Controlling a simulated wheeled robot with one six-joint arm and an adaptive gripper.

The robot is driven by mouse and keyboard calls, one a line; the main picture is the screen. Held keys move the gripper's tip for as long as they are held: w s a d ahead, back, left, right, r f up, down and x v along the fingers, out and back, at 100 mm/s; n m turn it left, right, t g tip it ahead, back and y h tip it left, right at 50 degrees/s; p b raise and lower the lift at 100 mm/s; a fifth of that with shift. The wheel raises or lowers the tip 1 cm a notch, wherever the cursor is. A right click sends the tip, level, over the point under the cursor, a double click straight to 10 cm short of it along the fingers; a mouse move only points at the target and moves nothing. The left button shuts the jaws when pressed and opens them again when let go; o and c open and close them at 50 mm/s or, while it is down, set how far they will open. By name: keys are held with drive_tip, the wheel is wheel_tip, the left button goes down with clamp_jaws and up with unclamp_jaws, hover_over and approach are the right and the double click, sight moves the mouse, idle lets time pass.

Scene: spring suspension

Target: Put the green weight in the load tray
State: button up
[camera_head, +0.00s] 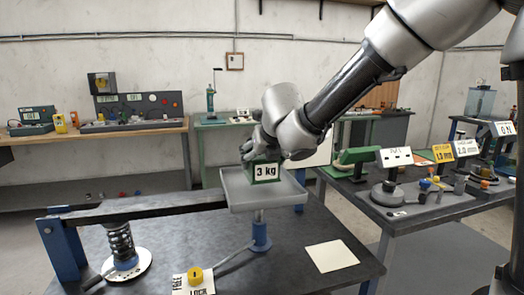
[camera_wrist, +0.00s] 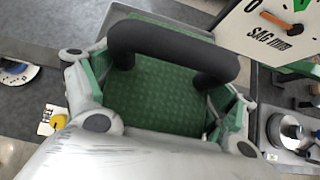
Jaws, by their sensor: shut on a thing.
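The green weight (camera_head: 265,172), a block with a white "3 kg" label, is in my gripper (camera_head: 259,154). In the wrist view the green weight (camera_wrist: 150,95) shows its patterned top and a black arched handle, with my fingers on both sides. The load tray (camera_head: 284,195) is a grey, shallow, square pan on a post at the end of the suspension arm. The weight appears over the tray, within its outline in the head view. I cannot tell whether it touches the tray floor.
The coil spring (camera_head: 121,243) stands left under the beam (camera_head: 140,206). A lock lever with a yellow knob (camera_head: 195,275) is at the front. A white sag gauge (camera_wrist: 275,30) is close beside the weight in the wrist view. A right-hand table (camera_head: 420,215) holds several small parts.

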sight(262, 171)
drive_tip(key=shift+f, duration=1.85)
drive_tip(key=shift+f, duration=0.1)
drive_tip(key=o, duration=1.9)
drive_tip(key=shift+f, duration=0.25)
drive_tip(key=shift+o, duration=0.2)
drive_tip(key=shift+s+r, duration=0.1)
drive_tip(key=shift+r, duration=0.05)
